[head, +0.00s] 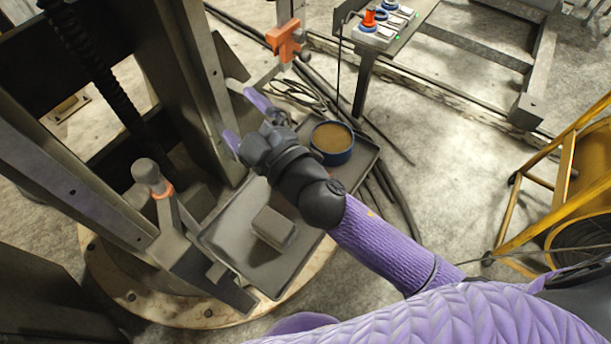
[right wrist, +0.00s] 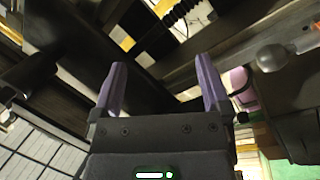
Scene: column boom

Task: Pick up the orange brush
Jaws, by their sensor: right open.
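I cannot make out an orange brush for certain. A small orange bit (head: 371,212) shows at the edge of my right forearm in the head view; most of whatever it belongs to is hidden. My right gripper (head: 245,118) is open, with its two purple fingers apart beside the dark upright column and left of the blue tin. In the right wrist view, the right gripper (right wrist: 160,65) has nothing between its fingers. My left gripper is not in view.
A dark tray (head: 225,215) holds a grey block (head: 273,228); a blue tin (head: 332,157) with brown contents stands at its far end. A dark column (head: 192,80) rises close to the gripper. An orange fitting (head: 287,40) sits behind. Yellow framing (head: 540,185) stands right.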

